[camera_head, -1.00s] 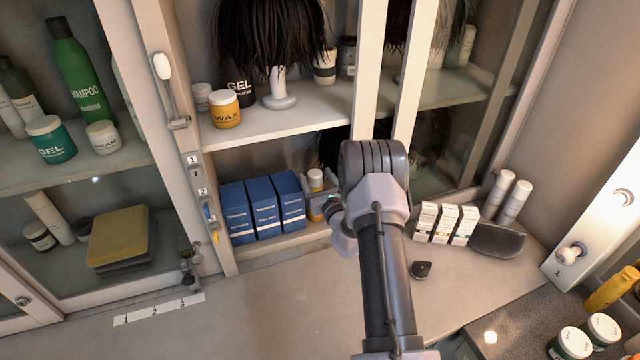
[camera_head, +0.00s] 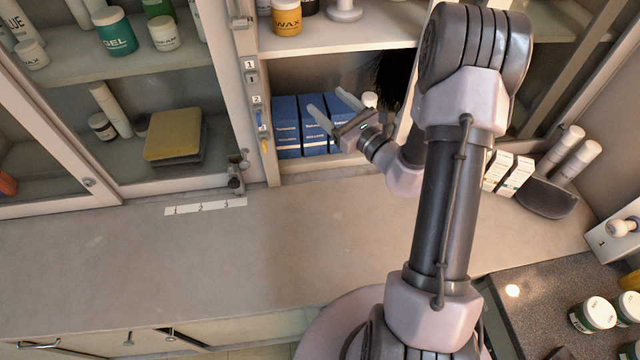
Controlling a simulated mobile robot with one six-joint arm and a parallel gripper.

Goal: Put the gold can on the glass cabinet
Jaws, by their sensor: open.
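My gripper (camera_head: 333,108) is open, its two pale fingers pointing up and left in front of the blue boxes in the open lower compartment. No object shows between the fingers. A small can with a white lid (camera_head: 370,99) stands right of the boxes, behind my gripper. Its body is mostly hidden, so its gold colour cannot be confirmed now. A gold-yellow WAX jar (camera_head: 287,18) stands on the shelf above. A glass-fronted cabinet (camera_head: 140,190) is at the left, with jars, tubes and a yellow sponge inside. Glass also fronts the shelving at the right.
Several blue boxes (camera_head: 286,128) fill the lower compartment's left part. White boxes (camera_head: 508,175) and a dark tray (camera_head: 547,198) stand on the right counter. The counter (camera_head: 200,255) at the left is clear apart from a numbered strip (camera_head: 205,206). My arm blocks the centre right.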

